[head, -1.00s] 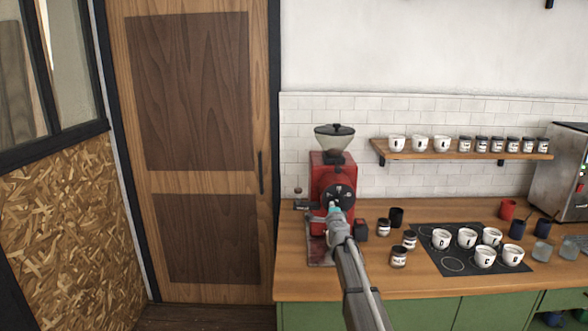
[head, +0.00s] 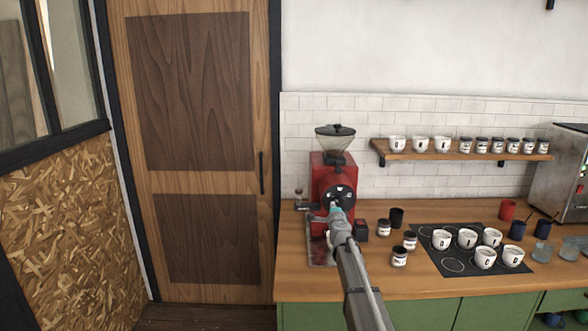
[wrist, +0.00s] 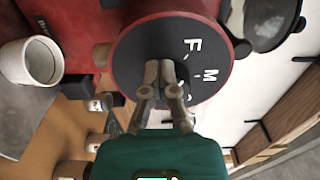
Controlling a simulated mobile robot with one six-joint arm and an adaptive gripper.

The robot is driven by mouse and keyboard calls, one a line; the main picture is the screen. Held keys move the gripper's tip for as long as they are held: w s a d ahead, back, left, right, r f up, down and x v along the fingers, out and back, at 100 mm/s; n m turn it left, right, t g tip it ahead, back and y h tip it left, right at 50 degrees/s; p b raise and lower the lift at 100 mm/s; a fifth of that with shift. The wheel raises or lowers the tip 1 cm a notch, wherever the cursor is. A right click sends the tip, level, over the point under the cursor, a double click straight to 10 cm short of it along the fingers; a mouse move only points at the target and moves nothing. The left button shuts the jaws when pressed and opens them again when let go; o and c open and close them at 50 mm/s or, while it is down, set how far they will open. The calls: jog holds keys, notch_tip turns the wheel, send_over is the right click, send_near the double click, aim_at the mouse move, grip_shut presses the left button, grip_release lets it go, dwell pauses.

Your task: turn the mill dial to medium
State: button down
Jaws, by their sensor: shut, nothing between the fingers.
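The red mill (head: 323,176) stands on the wooden counter, with a dark hopper on top. Its round black dial (head: 347,190) faces me and fills the middle of the wrist view (wrist: 214,62). White letters F and M show clearly on the dial, with a partly hidden mark below them. My gripper (head: 333,207) is at the front of the dial. In the wrist view my fingers (wrist: 160,72) are shut, with nothing between them, over the dial's dark centre. They hide part of the centre, and I cannot tell whether they touch it or where it points.
Several dark jars (head: 399,256) and a black cup (head: 396,216) stand right of the mill. White cups (head: 467,238) sit on a black mat (head: 452,264). A wall shelf (head: 458,153) holds cups and jars. A wooden door (head: 200,180) is on the left.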

jog(key=shift+d+r+p, duration=0.25)
jog(key=shift+r+p, duration=0.75)
jog(key=shift+a+r, duration=0.1)
jog(key=shift+a, duration=0.35)
dwell(0.4)
jog(key=shift+s, duration=0.1)
jog(key=shift+s, duration=2.9)
jog(key=shift+s, duration=0.1)
